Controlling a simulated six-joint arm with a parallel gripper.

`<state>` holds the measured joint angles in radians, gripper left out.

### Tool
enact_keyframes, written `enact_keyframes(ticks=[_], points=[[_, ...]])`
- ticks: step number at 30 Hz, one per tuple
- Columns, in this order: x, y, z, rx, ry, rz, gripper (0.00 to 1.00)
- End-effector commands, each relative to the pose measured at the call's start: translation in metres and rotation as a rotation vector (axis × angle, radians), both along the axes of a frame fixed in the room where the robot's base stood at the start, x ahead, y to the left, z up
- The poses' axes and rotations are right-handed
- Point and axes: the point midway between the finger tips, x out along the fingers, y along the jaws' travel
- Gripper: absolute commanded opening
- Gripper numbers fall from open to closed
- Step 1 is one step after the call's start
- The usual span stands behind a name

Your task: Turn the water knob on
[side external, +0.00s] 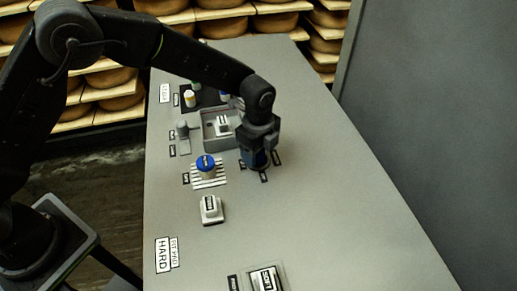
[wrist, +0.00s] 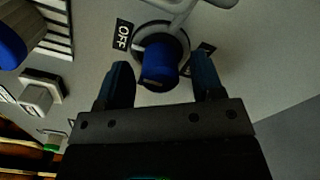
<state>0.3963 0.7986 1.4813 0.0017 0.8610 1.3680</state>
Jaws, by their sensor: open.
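The water knob (wrist: 158,66) is a blue cylinder on a round grey base, with an OFF label (wrist: 122,34) beside it in the wrist view. A second dark label (wrist: 204,50) sits on its other side, too dark to read. My gripper (wrist: 163,85) is open, with one blue-black finger on each side of the knob and a gap visible on both sides. In the side view my gripper (side external: 260,158) is low over the panel and hides most of the knob. I cannot tell whether either finger touches it.
A blue-capped round part (side external: 206,163) stands on a striped plate left of my gripper. A white block (side external: 211,209) is nearer the camera, and a grey tray (side external: 206,136) with a white block lies behind. The panel's right side (side external: 340,190) is bare. A grey wall (side external: 440,110) stands beyond.

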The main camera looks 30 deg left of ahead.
Motion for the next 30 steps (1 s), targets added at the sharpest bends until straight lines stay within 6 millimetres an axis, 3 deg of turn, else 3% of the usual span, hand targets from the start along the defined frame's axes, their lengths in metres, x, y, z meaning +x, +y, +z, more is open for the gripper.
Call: enact_keyframes(ticks=[6, 21, 30], points=[[-0.0001, 0.0, -0.0002, 0.0, 0.0, 0.0, 0.59], [-0.0002, 0.0, 0.0001, 0.0, 0.001, 0.0, 0.12], [-0.0002, -0.0001, 0.0003, 0.0, 0.002, 0.039, 0.12]])
